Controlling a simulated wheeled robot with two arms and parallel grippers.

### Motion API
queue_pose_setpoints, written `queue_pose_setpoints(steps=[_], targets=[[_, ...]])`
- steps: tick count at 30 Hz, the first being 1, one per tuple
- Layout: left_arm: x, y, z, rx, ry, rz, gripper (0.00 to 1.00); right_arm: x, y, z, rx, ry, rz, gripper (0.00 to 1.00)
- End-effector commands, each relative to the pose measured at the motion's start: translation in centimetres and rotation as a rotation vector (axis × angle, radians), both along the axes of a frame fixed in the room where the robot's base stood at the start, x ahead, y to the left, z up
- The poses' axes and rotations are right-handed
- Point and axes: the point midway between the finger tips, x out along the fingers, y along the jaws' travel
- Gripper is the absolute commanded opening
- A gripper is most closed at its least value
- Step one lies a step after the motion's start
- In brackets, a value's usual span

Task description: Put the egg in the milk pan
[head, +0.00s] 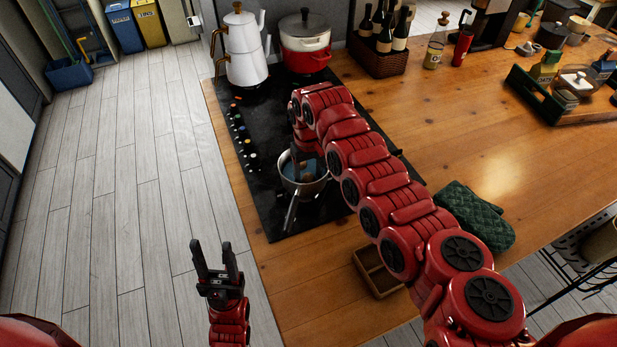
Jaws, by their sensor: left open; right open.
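The milk pan (318,187) is a small metal pan on the black cooktop, its handle pointing toward the near edge. My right gripper (302,165) reaches down from above into the pan's opening and is open. A small brownish shape shows inside the pan between the fingers; it may be the egg, but it is too small and too covered to be sure. No egg shows clearly anywhere else. My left gripper (214,252) is open and empty, over the floor left of the counter, apart from the pan.
A white kettle (244,50) and a red-and-white pot (305,45) stand at the cooktop's far end. A small wooden compartment box (370,262) is partly behind my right arm. A green oven mitt (480,215) lies right of it. The counter's middle right is clear.

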Motion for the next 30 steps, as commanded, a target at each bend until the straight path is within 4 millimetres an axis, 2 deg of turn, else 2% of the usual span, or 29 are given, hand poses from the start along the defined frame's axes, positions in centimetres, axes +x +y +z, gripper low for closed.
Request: queue_pose_setpoints(steps=[2,6,12,19,30], targets=[[0.0,0.0,-1.4,0.0,0.0,0.0,0.5,0.0,0.0,0.8,0.002,-0.004,0.001,0.64],[0.0,0.0,-3.5,0.0,0.001,0.0,0.5,0.2,0.1,4.3,0.001,-0.008,0.002,0.64],[0.0,0.0,-4.8,0.0,0.0,0.0,0.5,0.0,0.0,8.5,-0.002,-0.003,0.0,0.64],[0.0,0.0,-5.2,0.0,0.0,0.0,0.5,-0.1,0.0,10.5,-0.001,0.002,0.0,0.64],[0.0,0.0,-5.3,0.0,0.0,0.0,0.5,-0.1,0.0,10.9,0.001,0.004,0.0,0.64]])
